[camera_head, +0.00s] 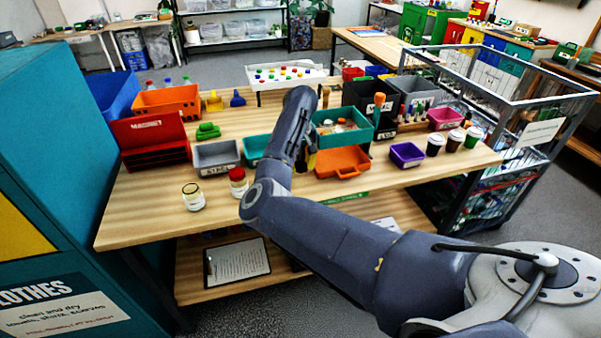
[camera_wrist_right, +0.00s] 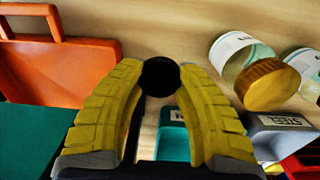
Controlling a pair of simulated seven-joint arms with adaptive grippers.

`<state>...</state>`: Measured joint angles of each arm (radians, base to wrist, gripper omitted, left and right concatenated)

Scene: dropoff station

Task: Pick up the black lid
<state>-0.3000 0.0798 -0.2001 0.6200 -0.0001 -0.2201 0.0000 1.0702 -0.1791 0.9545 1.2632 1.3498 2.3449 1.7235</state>
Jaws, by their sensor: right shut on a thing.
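The black lid (camera_wrist_right: 159,76) is a small dark round piece between the yellow fingertips in the right wrist view. My right gripper (camera_wrist_right: 160,84) is shut on it, with one finger on each side. In the head view my right gripper (camera_head: 311,160) shows only as a bit of yellow beside the teal bin, mostly behind my arm. The lid cannot be made out in the head view. My left gripper is in neither view.
An orange bin (camera_head: 343,161) and a teal bin (camera_head: 364,137) stand close to the right gripper. Two jars stand near the table's front edge, one open-looking (camera_head: 193,197), one red-lidded (camera_head: 238,183). A grey bin (camera_head: 216,157) is behind them. Bare wood (camera_head: 140,215) lies front left.

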